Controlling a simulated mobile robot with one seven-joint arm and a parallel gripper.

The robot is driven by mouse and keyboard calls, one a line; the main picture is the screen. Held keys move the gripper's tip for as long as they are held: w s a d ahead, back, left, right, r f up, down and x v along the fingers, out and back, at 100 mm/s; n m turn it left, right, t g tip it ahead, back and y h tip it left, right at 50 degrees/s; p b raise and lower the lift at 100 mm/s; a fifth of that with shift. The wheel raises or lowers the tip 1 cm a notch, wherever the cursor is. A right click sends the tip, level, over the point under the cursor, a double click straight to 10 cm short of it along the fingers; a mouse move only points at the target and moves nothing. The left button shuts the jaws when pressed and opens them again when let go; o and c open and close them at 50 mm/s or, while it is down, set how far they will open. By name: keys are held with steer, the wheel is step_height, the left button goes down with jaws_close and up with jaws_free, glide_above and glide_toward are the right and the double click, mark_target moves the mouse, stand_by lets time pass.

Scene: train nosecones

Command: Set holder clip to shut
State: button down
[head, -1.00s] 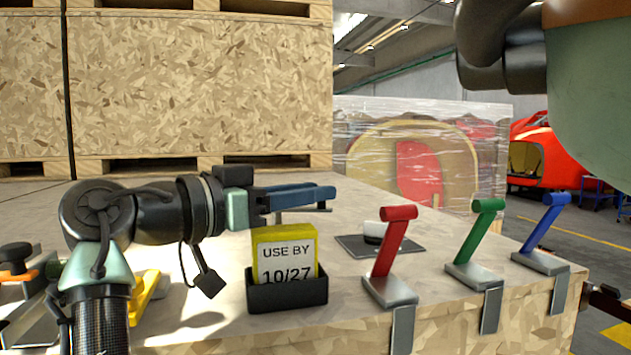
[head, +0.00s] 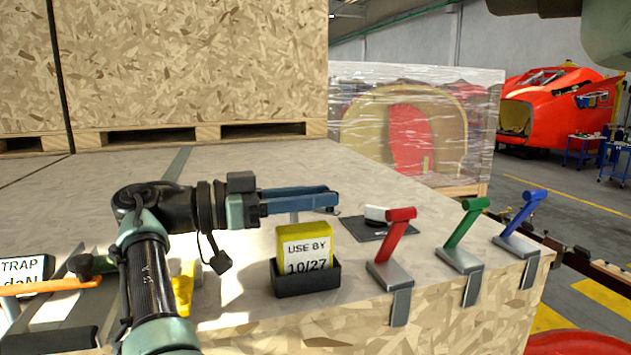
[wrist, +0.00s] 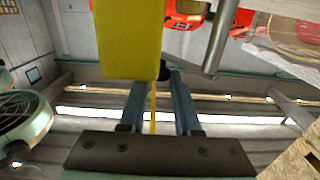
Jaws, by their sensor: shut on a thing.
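My gripper (head: 331,200) has two blue fingers that reach right above the table, just behind and above a yellow block (head: 303,241) marked "USE BY 10/27". The block stands in a black holder (head: 307,278). In the wrist view my gripper (wrist: 164,80) is shut on a small dark knob (wrist: 170,72). The knob is beside the end of a grey bar (wrist: 217,40), and the fingers partly hide it. I cannot tell for sure whether this is the holder clip, or its setting. The yellow block (wrist: 130,38) shows close by in the wrist view.
Red (head: 397,232), green (head: 466,222) and blue (head: 522,212) levers on grey clamps line the table's right edge. A dark plate (head: 362,229) with a white piece lies behind the red lever. An orange-handled item (head: 50,286) is at the left.

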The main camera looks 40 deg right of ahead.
steer(key=shift+g, duration=0.4)
steer(key=c, duration=0.6)
jaws_free()
steer(key=shift+a, duration=0.1)
steer(key=shift+c, duration=0.2)
steer(key=shift+s, duration=0.1)
